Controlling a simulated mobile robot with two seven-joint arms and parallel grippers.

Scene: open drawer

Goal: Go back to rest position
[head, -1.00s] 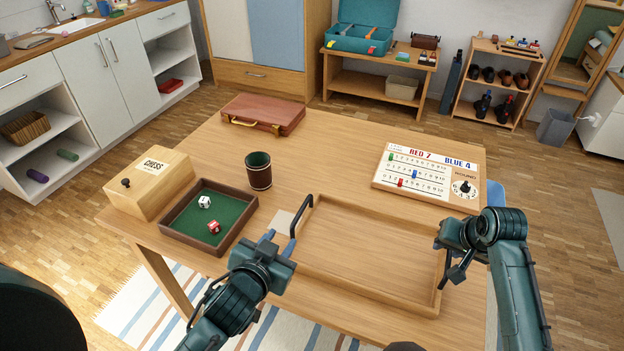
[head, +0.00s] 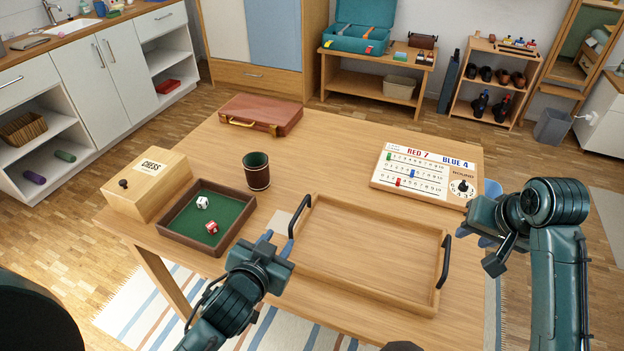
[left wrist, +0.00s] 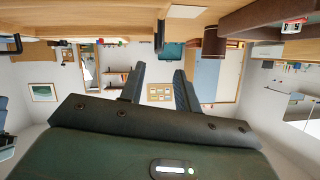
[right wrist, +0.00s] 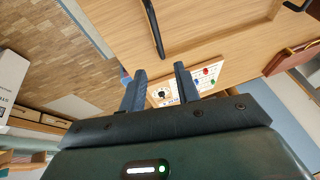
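My left gripper (head: 270,243) is beside the tray's left side, just short of its left handle (head: 298,216), and not touching it as far as I can see. Its two fingers stand apart and empty in the left wrist view (left wrist: 160,85). My right gripper (head: 484,238) is to the right of the tray's right handle (head: 444,262), near the table's right edge. Its fingers are also apart and empty in the right wrist view (right wrist: 160,84). The wooden tray (head: 365,245) lies empty on the table, with nothing gripping it.
On the table (head: 330,150) are a scoreboard (head: 425,172), a dice tray (head: 180,236) with two dice, a leather cup (head: 257,172), a chess box (head: 150,185) and a brown case (head: 262,113). A blue object (head: 492,189) shows behind my right arm.

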